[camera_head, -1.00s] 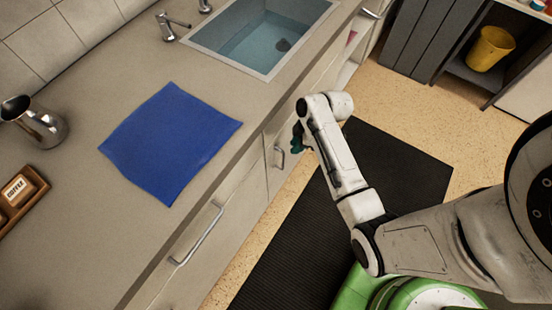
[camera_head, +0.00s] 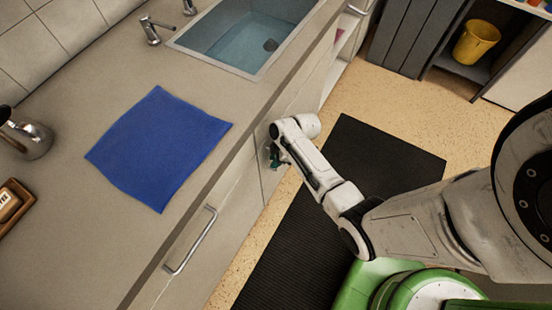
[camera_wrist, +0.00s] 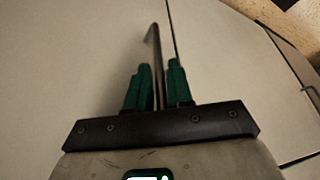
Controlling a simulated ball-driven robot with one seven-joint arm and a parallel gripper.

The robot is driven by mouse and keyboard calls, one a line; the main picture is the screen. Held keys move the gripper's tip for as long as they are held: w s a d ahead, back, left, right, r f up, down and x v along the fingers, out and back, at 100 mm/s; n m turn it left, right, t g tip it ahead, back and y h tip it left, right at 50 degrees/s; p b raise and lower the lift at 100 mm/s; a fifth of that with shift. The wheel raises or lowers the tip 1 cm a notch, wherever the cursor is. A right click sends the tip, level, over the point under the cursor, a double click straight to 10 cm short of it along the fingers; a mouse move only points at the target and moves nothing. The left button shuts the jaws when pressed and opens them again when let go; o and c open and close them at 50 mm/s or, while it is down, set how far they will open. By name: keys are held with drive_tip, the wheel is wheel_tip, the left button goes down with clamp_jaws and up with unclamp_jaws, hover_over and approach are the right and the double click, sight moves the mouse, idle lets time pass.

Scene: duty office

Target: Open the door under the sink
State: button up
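The sink (camera_head: 225,62) is set in the counter at the top, with water in it. The pale cabinet front (camera_head: 305,95) lies below the counter edge. My gripper (camera_head: 275,160) is at this front, close to a door. In the wrist view, the dark bar handle (camera_wrist: 154,45) runs between the two green fingers of my gripper (camera_wrist: 158,80). The fingers are close together around the bar. The door (camera_wrist: 85,55) looks flush, with a thin gap line right of the handle. In the head view, my gripper hides this handle.
Another cabinet handle (camera_head: 192,240) sticks out nearer, at lower left. A blue cloth (camera_head: 160,147) and a metal jug (camera_head: 30,137) are on the counter. A black mat (camera_head: 385,155) covers the floor. A yellow bucket (camera_head: 475,42) is in a shelf at upper right.

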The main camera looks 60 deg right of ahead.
drive_tip(key=shift+c, duration=0.3)
clamp_jaws()
drive_tip(key=shift+s, duration=0.15)
